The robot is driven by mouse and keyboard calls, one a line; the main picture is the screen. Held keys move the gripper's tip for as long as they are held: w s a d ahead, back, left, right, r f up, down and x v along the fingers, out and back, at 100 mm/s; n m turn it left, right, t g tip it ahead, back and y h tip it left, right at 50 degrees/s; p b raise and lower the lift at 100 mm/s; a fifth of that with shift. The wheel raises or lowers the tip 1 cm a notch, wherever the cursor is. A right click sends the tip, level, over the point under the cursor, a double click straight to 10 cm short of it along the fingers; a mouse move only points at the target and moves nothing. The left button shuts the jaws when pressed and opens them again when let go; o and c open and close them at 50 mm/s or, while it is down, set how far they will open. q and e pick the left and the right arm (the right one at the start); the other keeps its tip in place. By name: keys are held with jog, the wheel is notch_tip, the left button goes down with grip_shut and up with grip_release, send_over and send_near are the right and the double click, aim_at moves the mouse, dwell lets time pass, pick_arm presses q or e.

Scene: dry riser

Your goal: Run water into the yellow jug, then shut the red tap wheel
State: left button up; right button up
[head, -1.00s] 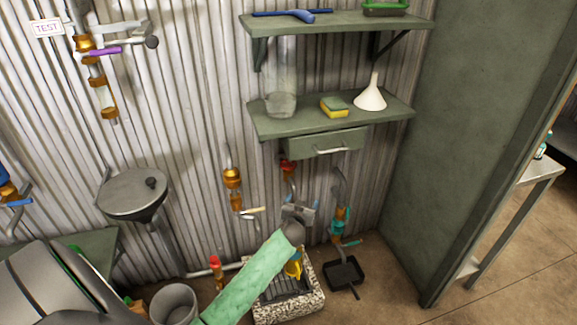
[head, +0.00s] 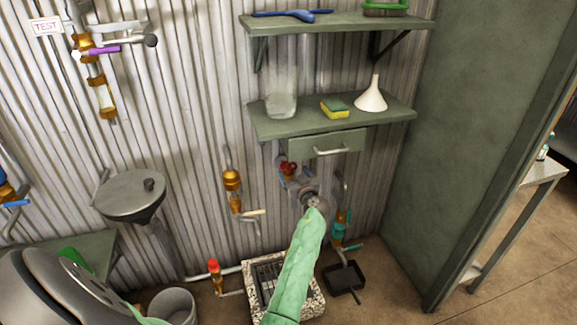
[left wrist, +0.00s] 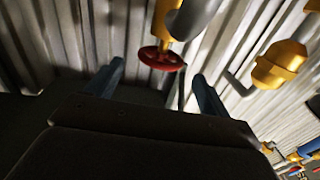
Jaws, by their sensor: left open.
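The red tap wheel (head: 287,168) is on the brass tap at the corrugated wall, below the drawer. My left gripper (head: 294,181) is open close to it, with my green arm reaching up from below. In the left wrist view the red wheel (left wrist: 160,58) shows just beyond and between the two open blue fingers (left wrist: 158,88); I see no grip on it. The yellow jug does not show now; my arm covers the place in the stone basin (head: 312,305) where it stood. I cannot make out running water. My right gripper is not in view.
A brass valve with a pale lever (head: 233,180) is left of the wheel, and a teal-handled pipe (head: 341,222) is right. The shelf (head: 330,120) and drawer (head: 328,144) overhang the tap. A black pan (head: 343,278) and grey bin (head: 173,304) stand on the floor.

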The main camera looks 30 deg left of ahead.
aim_at(288, 165)
pick_arm(q)
jog(key=p+x, duration=0.1)
jog(key=x, duration=0.3)
jog(key=shift+w+a+r, duration=0.1)
jog(key=shift+w+a, duration=0.1)
jog(key=shift+a, duration=0.15)
jog(key=shift+w+a, duration=0.4)
jog(key=shift+a, duration=0.1)
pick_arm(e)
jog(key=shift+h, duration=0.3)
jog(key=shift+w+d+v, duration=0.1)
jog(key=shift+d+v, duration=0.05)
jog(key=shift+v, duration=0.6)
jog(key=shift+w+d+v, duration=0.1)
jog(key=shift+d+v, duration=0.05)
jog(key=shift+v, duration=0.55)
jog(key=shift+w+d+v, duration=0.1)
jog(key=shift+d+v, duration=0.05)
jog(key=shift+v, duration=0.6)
pick_arm(q)
jog(key=shift+c, duration=0.4)
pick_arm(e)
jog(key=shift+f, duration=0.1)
